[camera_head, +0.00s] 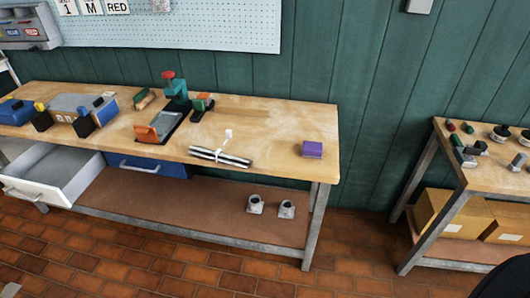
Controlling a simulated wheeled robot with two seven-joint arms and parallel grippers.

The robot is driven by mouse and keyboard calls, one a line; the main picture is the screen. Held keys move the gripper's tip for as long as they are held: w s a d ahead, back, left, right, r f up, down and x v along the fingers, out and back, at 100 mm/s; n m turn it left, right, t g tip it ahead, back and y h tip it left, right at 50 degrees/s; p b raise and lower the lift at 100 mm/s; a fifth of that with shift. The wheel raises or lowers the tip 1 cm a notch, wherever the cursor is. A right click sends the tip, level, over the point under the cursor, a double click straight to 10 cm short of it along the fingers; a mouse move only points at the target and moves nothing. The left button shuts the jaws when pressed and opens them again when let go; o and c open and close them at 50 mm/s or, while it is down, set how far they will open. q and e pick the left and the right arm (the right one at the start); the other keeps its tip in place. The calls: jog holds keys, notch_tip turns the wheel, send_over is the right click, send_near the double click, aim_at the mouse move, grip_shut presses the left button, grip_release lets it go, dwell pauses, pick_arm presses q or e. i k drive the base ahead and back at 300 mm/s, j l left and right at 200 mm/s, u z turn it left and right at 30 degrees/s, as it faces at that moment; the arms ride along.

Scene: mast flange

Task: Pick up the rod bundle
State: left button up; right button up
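The rod bundle (205,153) lies near the front edge of the long wooden workbench (265,135). It looks like dark and silvery rods lying side by side, with a white tie around the middle whose end stands up above it. Nothing is holding it. Neither of my grippers shows in this view.
A purple block (313,149) sits right of the bundle. A green device with a red top (175,88) and an orange piece (147,133) stand to the left. A drawer (48,180) hangs open at the left. A second table (455,170) stands at the right.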

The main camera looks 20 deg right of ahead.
aim_at(220, 152)
jog(key=i+j+z, duration=0.25)
jog(key=j+z, duration=0.25)
jog(key=i+j+z, duration=0.1)
jog(key=j+z, duration=0.35)
jog(key=j, duration=0.2)
jog(key=j+z, duration=0.5)
jog(key=j, duration=0.1)
